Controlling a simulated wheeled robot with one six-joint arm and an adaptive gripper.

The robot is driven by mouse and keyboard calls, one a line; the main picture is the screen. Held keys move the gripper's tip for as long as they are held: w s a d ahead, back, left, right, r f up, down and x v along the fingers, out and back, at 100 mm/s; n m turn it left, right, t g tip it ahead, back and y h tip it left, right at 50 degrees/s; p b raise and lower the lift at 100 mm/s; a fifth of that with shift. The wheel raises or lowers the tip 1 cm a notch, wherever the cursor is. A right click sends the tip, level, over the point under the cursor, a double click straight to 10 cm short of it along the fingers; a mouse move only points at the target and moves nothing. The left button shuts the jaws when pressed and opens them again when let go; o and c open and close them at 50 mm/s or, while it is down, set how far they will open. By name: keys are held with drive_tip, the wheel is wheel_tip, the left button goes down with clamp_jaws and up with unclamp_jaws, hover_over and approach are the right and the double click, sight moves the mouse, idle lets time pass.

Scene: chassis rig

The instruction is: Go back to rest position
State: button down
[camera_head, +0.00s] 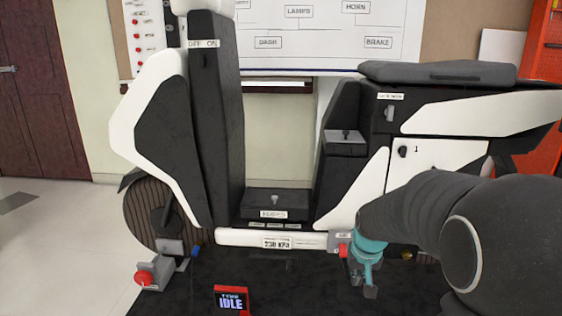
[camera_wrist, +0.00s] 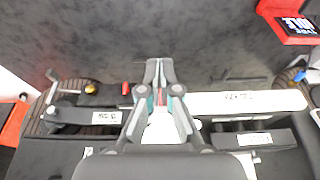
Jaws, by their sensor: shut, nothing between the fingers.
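My gripper (camera_head: 370,290) hangs at the end of my dark arm on the right of the head view, pointing down in front of the scooter's lower right side. It is low, close to the red button on a small grey box (camera_head: 342,248). In the wrist view my gripper (camera_wrist: 159,64) has its fingertips together, with nothing seen between them. The scooter rig (camera_head: 175,125) stands upright and fills the middle of the head view. My arm hides part of its rear.
A small screen reading IDLE (camera_head: 232,300) stands on the dark platform; it also shows in the wrist view (camera_wrist: 298,27). A red knob on a grey block (camera_head: 146,277) is by the front wheel. A diagram board (camera_head: 300,45) is behind. Open floor (camera_head: 60,260) lies left.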

drive_tip(key=s+a+r+p, duration=0.1)
drive_tip(key=s+r, duration=0.4)
drive_tip(key=s, duration=0.3)
drive_tip(key=s+a+r+t+p, duration=0.1)
drive_tip(key=s+a+r, duration=0.1)
drive_tip(key=s+r, duration=0.3)
drive_tip(key=s+a+r+n+t+p, duration=0.1)
drive_tip(key=s+r, duration=0.4)
drive_tip(key=s, duration=0.7)
drive_tip(key=shift+s+a+r+p, duration=0.2)
drive_tip(key=shift+a+p, duration=0.3)
drive_tip(key=shift+a, duration=0.15)
